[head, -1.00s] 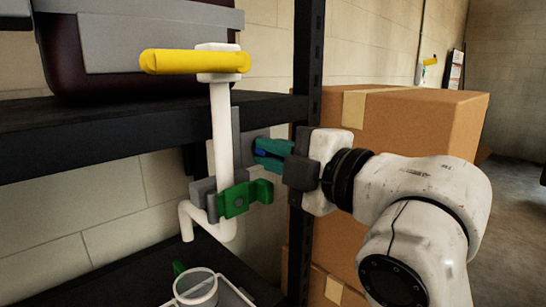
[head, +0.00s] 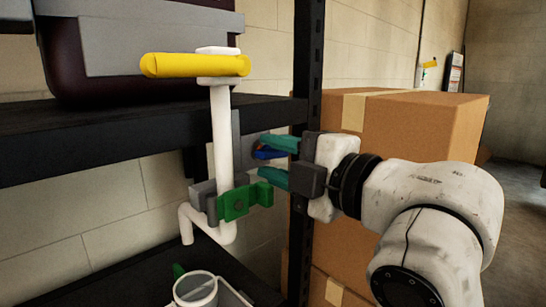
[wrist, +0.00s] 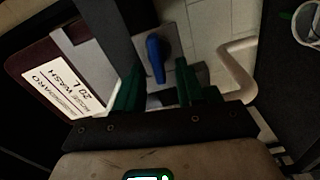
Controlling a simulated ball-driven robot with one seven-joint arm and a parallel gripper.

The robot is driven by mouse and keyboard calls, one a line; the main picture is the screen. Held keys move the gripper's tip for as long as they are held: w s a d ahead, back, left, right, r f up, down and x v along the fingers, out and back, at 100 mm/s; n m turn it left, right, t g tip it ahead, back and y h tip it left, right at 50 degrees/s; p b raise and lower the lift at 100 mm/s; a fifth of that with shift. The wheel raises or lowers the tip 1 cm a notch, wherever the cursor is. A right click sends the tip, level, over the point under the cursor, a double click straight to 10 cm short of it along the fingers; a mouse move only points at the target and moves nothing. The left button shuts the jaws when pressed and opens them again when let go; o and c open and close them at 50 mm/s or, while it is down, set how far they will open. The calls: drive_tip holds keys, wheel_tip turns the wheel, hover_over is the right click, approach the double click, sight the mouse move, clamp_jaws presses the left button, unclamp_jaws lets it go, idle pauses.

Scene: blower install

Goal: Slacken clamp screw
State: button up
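A blue lever (head: 270,154), seemingly the clamp screw's handle, sits on a grey plate (wrist: 180,47) behind the white pipe (head: 222,130). In the wrist view the blue lever (wrist: 156,58) stands nearly lengthwise between my fingers. My gripper (head: 262,158) has teal-green fingers spread apart, one above and one below the lever in the head view. A gap shows beside the lever in the wrist view, and I cannot tell whether either finger touches it. A green clamp block (head: 240,202) is around or against the pipe's lower end. The screw's shaft is hidden.
A yellow handle (head: 195,65) tops the pipe. A dark container with a label (wrist: 60,85) stands on the black shelf (head: 130,130). A black upright (head: 307,70) and cardboard box (head: 410,130) are close by my gripper. A white cup-like holder (head: 195,290) is below.

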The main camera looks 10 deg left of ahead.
drive_tip(key=v, duration=1)
drive_tip(key=shift+f, duration=0.1)
